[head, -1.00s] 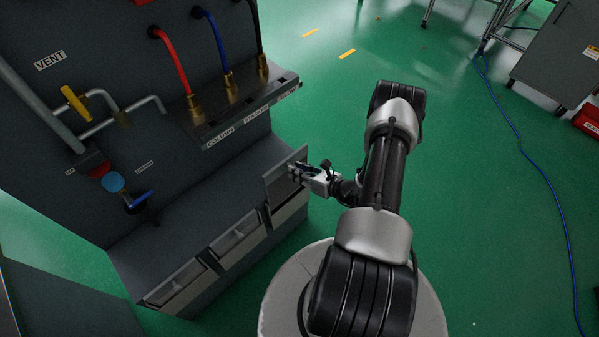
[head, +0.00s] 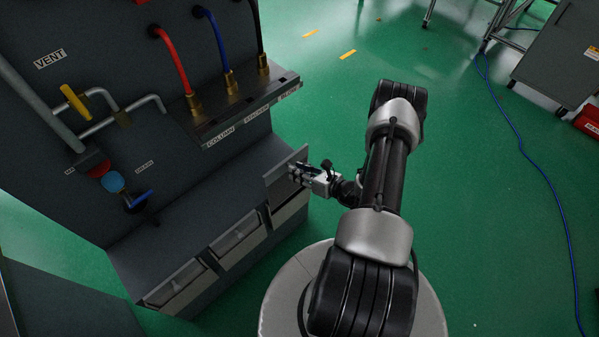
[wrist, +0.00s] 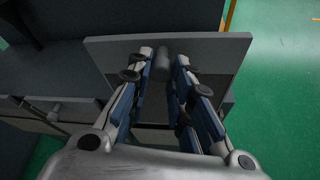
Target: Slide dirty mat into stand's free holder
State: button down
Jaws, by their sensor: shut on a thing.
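A flat grey panel (head: 280,181), which I take for the mat, stands up at the right end of the dark grey stand (head: 165,225). No dirt shows on it. My gripper (head: 303,172) is shut on the panel's short round grip (wrist: 164,62), between its fingers in the wrist view. The panel also shows there as a wide plate (wrist: 110,58) across the fingertips. Below it is the right holder (head: 291,209) in the stand's front. Whether the panel's lower edge is inside that holder is hidden. The middle holder (head: 238,239) and left holder (head: 176,284) each have a front with a handle.
A labelled ledge (head: 245,107) with red, blue and black hoses juts out above the stand. Pipes and valves (head: 115,183) are on the panel wall at left. Green floor (head: 480,230) is open at right, crossed by a blue cable (head: 540,175).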

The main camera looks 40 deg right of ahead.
jog(key=shift+f, duration=0.2)
jog(key=shift+f+b, duration=1.45)
jog(key=shift+f, duration=0.35)
send_near(291, 183)
jog(key=shift+w+a+f, duration=0.6)
jog(key=shift+w+f, duration=0.25)
jog(key=shift+f, duration=0.05)
jog(key=shift+w+a+f, duration=0.55)
jog(key=shift+w+f, duration=0.25)
jog(key=shift+f, duration=0.1)
jog(key=c, duration=1.4)
grip_release()
jog(key=shift+o, duration=0.2)
